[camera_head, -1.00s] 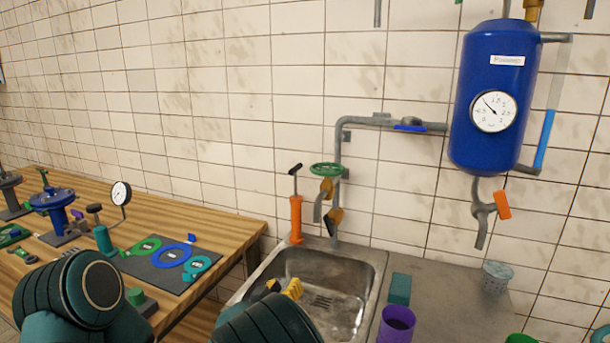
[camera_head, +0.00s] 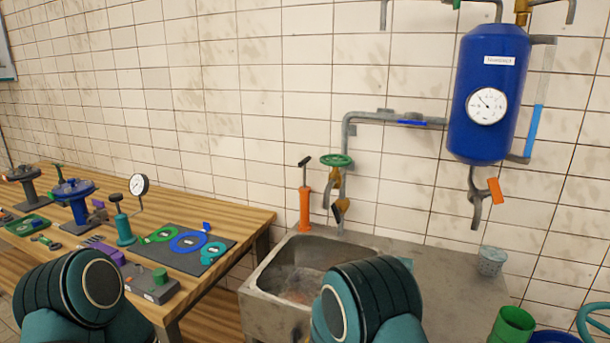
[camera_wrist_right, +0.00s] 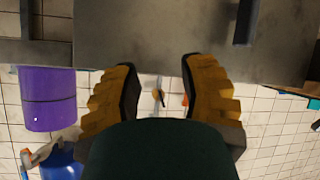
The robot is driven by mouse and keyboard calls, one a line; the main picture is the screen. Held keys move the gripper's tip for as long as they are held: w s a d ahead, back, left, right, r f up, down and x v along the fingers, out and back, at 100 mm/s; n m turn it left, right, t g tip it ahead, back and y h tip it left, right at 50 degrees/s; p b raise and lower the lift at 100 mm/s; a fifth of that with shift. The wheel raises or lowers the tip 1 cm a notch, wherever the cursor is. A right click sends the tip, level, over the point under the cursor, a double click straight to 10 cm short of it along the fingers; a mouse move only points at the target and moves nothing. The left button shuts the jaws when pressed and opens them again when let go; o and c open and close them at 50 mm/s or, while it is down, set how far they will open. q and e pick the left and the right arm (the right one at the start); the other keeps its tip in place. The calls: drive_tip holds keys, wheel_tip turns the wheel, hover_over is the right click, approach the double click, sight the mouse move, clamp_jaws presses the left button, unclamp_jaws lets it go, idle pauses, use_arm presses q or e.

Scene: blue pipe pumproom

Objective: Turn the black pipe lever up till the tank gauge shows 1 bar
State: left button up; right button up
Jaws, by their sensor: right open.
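The blue tank (camera_head: 486,75) hangs on the wall at the right of the head view. Its round white gauge (camera_head: 487,106) has a needle pointing up and left; the numbers are too small to read. A small black lever (camera_head: 341,206) sits on the piping under a green handwheel (camera_head: 336,160), above the sink; its exact tilt is unclear. My right gripper (camera_wrist_right: 160,66) is open and empty in the right wrist view, its yellow fingers wide apart. It is hidden behind my arm in the head view. My left gripper is out of view.
A metal sink (camera_head: 268,285) is partly covered by my right arm. An orange pump (camera_head: 305,208) stands behind it. A blue lever (camera_head: 412,122) and an orange lever (camera_head: 494,190) are on other pipes. A purple cup (camera_wrist_right: 47,98) shows in the wrist view. A cluttered wooden bench (camera_head: 240,212) is left.

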drive_tip(key=s+d+f+m+g+y, duration=0.1)
drive_tip(key=s+d+f+g+y, duration=0.2)
drive_tip(key=s, duration=0.4)
drive_tip(key=s+d+f+g+y, duration=0.1)
drive_tip(key=s+d+f+g, duration=0.15)
drive_tip(key=s+f, duration=0.4)
drive_tip(key=s+a+r+m+g+y, duration=0.1)
drive_tip(key=s+g+y, duration=0.2)
drive_tip(key=s, duration=1.2)
drive_tip(key=shift+g, duration=0.85)
drive_tip(key=shift+r, duration=0.1)
idle(4.2)
